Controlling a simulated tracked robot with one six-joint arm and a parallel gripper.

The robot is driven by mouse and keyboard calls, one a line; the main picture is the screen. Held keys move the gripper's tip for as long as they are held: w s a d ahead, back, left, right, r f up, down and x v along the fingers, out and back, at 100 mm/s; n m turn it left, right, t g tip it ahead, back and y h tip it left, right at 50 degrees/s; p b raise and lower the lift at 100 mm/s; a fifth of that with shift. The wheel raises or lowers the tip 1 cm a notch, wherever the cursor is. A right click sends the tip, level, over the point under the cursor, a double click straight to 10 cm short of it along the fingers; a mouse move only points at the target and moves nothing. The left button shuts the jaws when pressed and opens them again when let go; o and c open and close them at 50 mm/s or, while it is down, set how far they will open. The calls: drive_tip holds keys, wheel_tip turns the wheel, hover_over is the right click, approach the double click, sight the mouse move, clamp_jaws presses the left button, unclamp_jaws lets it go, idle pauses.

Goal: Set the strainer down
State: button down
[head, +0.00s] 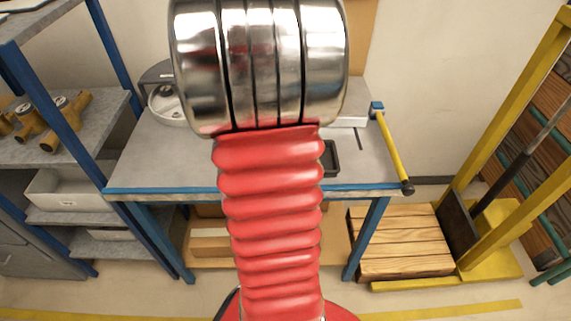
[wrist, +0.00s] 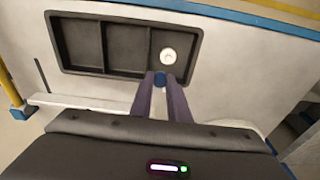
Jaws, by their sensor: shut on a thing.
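In the wrist view my gripper (wrist: 161,76) is shut on a small blue piece (wrist: 159,80), which looks to be the strainer. Only a little of it shows between the dark fingertips. The fingertips are over the near edge of a black tray (wrist: 125,70) with three compartments, at its rightmost compartment. A white round part with a small centre mark (wrist: 168,56) shows in that compartment, just beyond the fingertips. I cannot tell the height of the blue piece above the tray. In the head view my arm hides the gripper and most of the tray (head: 331,158).
The grey workbench (head: 165,170) has a blue front edge. A round white device (head: 168,103) stands at the back left. A shelf with brass fittings (head: 50,120) is at left, a wooden pallet (head: 402,240) at right.

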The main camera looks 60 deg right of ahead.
drive_tip(key=s+d+r+m, duration=0.1)
drive_tip(key=s+d+m, duration=0.1)
drive_tip(key=s, duration=0.5)
drive_tip(key=shift+s+d+r, duration=0.15)
drive_tip(key=shift+s+d, duration=0.15)
drive_tip(key=shift+d, duration=0.15)
drive_tip(key=shift+f, duration=3.15)
drive_tip(key=shift+f, duration=1.85)
drive_tip(key=c, duration=1.7)
unclamp_jaws()
drive_tip(key=shift+f, duration=0.1)
